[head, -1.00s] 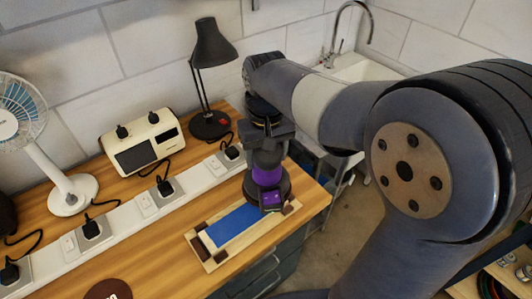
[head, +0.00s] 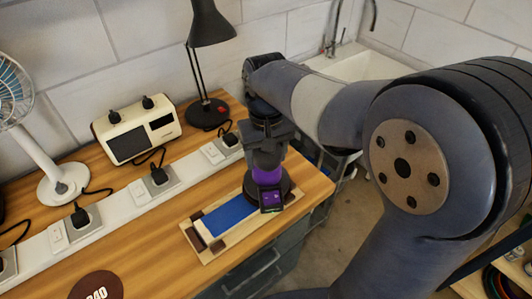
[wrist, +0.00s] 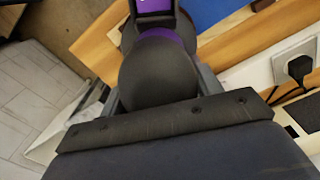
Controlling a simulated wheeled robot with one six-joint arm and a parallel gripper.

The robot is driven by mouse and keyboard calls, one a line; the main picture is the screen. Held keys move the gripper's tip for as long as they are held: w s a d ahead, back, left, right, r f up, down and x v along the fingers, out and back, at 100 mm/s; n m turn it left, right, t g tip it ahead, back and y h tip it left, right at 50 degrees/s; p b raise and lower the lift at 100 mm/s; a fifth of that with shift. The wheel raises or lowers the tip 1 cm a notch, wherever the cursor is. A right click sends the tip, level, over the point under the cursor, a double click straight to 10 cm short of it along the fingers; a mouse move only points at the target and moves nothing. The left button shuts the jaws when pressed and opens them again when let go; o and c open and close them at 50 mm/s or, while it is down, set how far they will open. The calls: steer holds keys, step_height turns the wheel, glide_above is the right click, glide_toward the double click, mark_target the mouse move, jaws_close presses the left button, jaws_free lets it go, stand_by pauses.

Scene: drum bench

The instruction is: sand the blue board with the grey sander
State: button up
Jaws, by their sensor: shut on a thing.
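The blue board (head: 230,214) lies flat in a pale wooden frame with dark corner blocks on the bench. A corner of the board also shows at the top of the wrist view (wrist: 205,10). The sander (head: 267,176), dark grey with a purple band, stands upright over the board's right end and hides that end. Whether its pad touches the board, I cannot tell. My gripper (head: 266,154) is shut around the sander's upper body. In the wrist view the sander's rounded dark top (wrist: 160,72) sits between my jaws.
A long white socket strip (head: 137,192) with black plugs runs behind the board. A black lamp (head: 207,113), a cream plug-in box (head: 137,130) and a fan (head: 62,185) stand behind it. A dark round disc (head: 97,286) lies front left. The bench's right edge is close to the sander.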

steer(key=shift+f+b, duration=0.3)
steer(key=shift+f, duration=0.25)
stand_by(0.6)
steer(key=shift+a, duration=0.15)
steer(key=shift+s+a, duration=1.15)
steer(key=shift+a, duration=0.25)
steer(key=shift+s+a, duration=0.1)
steer(key=shift+a, duration=0.1)
steer(key=shift+s+a+r+p, duration=0.1)
steer(key=shift+s+a+p, duration=0.3)
steer(key=shift+a, duration=0.3)
steer(key=shift+s+a+r+p, duration=0.1)
steer(key=shift+s+a+p, duration=0.1)
steer(key=shift+s+a, duration=0.4)
steer(key=shift+w+a, duration=0.1)
steer(key=shift+a, duration=0.05)
steer(key=shift+s+a+f, duration=0.1)
steer(key=shift+s+a, duration=0.4)
steer(key=shift+a, duration=0.2)
steer(key=shift+s+a+f, duration=0.1)
steer(key=shift+s+a, duration=0.35)
steer(key=shift+a, duration=0.2)
steer(key=shift+s+a, duration=0.15)
steer(key=shift+a, duration=0.05)
